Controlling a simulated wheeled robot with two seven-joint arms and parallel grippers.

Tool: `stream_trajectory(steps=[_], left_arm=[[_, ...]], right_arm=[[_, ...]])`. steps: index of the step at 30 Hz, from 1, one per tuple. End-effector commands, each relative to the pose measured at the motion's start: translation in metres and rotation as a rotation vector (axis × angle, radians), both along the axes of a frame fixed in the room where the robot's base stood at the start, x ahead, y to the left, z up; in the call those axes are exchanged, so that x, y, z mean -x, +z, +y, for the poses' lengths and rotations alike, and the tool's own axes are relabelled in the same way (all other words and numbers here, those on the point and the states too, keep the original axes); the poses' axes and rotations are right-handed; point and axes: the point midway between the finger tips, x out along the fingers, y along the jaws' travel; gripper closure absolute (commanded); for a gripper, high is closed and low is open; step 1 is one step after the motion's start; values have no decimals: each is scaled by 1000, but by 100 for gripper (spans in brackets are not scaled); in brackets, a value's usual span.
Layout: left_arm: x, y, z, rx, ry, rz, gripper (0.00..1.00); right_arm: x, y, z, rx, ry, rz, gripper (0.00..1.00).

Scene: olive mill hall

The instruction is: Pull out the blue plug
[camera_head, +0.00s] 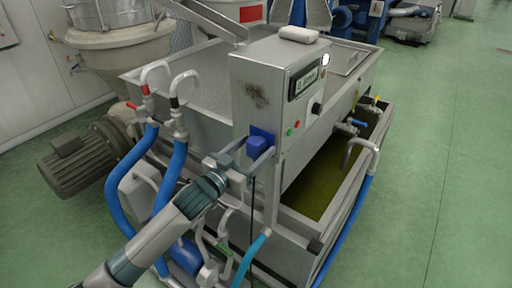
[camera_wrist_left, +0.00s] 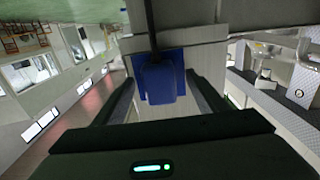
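The blue plug (camera_head: 257,146) sits in a blue socket on the side of the steel control cabinet (camera_head: 262,92). In the left wrist view the plug (camera_wrist_left: 160,82) is in the middle, with a dark cable running up from it. My left gripper (camera_head: 254,150) is at the plug, its fingers pointing at the cabinet. In the wrist view the left gripper (camera_wrist_left: 160,88) is open, one finger on each side of the plug, with visible gaps. My right gripper is not in view.
A dark motor (camera_head: 85,160) lies further left. A steel basin with greenish liquid (camera_head: 318,190) is on the right. Green floor (camera_head: 440,150) is clear at the right.

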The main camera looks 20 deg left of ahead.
Motion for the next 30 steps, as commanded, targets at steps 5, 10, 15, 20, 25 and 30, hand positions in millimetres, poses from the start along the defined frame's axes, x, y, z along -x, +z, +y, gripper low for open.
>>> stream_trajectory(steps=[5, 10, 15, 20, 25, 30], left_arm=[[0, 0, 0, 0, 0, 0, 75], [0, 0, 0, 0, 0, -1, 100], [2, 0, 1, 0, 0, 0, 100], [6, 0, 3, 0, 0, 1, 100], [11, 0, 5, -1, 1, 1, 100], [17, 1, 6, -1, 0, 0, 100]], right_arm=[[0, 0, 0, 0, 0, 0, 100], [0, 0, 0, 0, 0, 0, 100], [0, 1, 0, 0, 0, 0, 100], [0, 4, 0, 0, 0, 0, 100], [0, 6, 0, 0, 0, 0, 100], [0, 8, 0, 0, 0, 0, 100]])
